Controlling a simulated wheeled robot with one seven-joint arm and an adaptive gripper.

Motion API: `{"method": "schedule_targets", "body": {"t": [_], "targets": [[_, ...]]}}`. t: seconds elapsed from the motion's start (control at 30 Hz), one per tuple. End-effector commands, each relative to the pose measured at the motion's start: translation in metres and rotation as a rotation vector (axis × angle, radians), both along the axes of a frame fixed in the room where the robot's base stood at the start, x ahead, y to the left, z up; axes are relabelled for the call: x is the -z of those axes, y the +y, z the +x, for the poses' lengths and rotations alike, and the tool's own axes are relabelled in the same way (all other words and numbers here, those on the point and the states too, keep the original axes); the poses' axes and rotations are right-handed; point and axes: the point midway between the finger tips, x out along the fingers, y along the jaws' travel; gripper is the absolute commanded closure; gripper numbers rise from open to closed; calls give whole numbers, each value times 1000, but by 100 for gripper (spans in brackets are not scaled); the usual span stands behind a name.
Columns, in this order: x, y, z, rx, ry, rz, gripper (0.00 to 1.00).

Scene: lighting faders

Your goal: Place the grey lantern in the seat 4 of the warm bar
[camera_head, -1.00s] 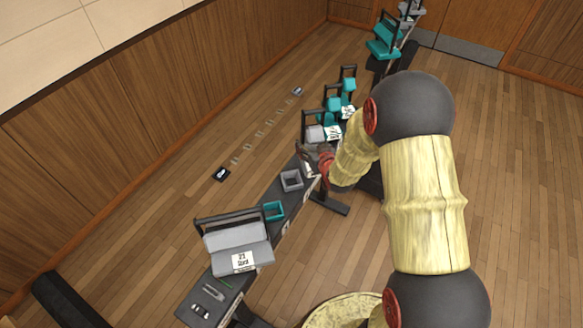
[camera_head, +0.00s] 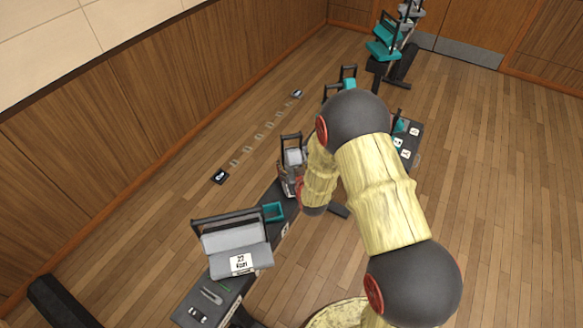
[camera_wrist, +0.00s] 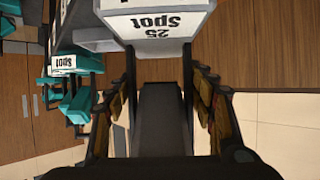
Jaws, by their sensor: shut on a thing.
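The grey lantern (camera_wrist: 155,42) fills the top of the wrist view, with a white label reading "25 Spot" and a dark handle. My gripper (camera_wrist: 160,100) is shut on that handle, one finger on each side. A teal square seat (camera_head: 273,212) on the bar is empty. My gripper and arm cover the bar beyond it, so I cannot tell whether the lantern touches a seat.
A larger-looking grey lantern (camera_head: 232,243) with a white label stands at the bar's near end. Teal lanterns (camera_head: 348,84) stand at the far side, partly behind my arm. A rack with teal lanterns (camera_head: 384,47) is at the back. Small floor markers (camera_head: 220,176) lie left of the bar.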

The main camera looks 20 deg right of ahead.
Motion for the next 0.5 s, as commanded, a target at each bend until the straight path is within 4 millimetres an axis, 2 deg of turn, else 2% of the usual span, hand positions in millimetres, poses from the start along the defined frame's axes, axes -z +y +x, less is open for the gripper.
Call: {"method": "schedule_targets", "body": {"t": [0.23, 0.27, 0.5], "targets": [[-3, 0, 3, 0, -10, 0, 100], [0, 0, 1, 0, -3, 0, 44], [0, 0, 1, 0, -3, 0, 30]]}}
